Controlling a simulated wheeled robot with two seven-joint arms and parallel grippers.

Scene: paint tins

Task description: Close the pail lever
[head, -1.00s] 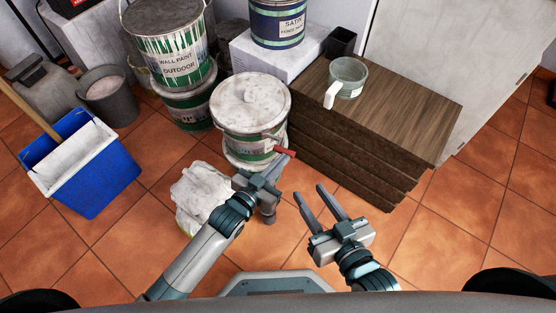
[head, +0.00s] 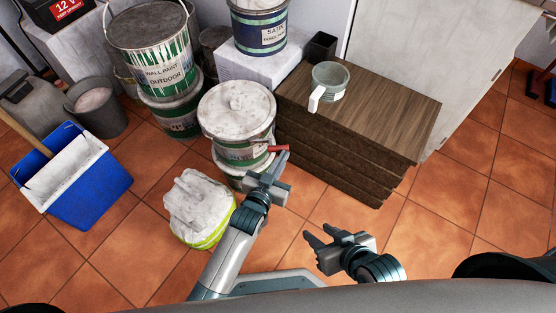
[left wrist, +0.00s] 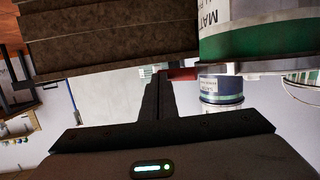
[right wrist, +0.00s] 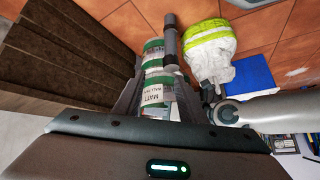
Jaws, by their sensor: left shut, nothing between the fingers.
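The pail is a white-lidded tin (head: 236,108) with a green band, standing on another tin. Its red lever (head: 278,148) sticks out at the lower right of the pail's front. In the left wrist view the pail (left wrist: 265,40) fills the upper right, and the red lever (left wrist: 180,73) shows just past the fingertips. My left gripper (head: 279,158) is shut and empty, its tips close under the lever; whether they touch cannot be told. My right gripper (head: 314,232) is open and empty, lower and to the right. In the right wrist view the tin stack (right wrist: 154,95) shows between its fingers.
A stack of brown boards (head: 400,120) with a glass mug (head: 331,80) stands right of the pail. A lumpy white bag (head: 196,208) lies left of my left arm. Other paint tins (head: 155,60) and a blue bucket (head: 90,180) are further left.

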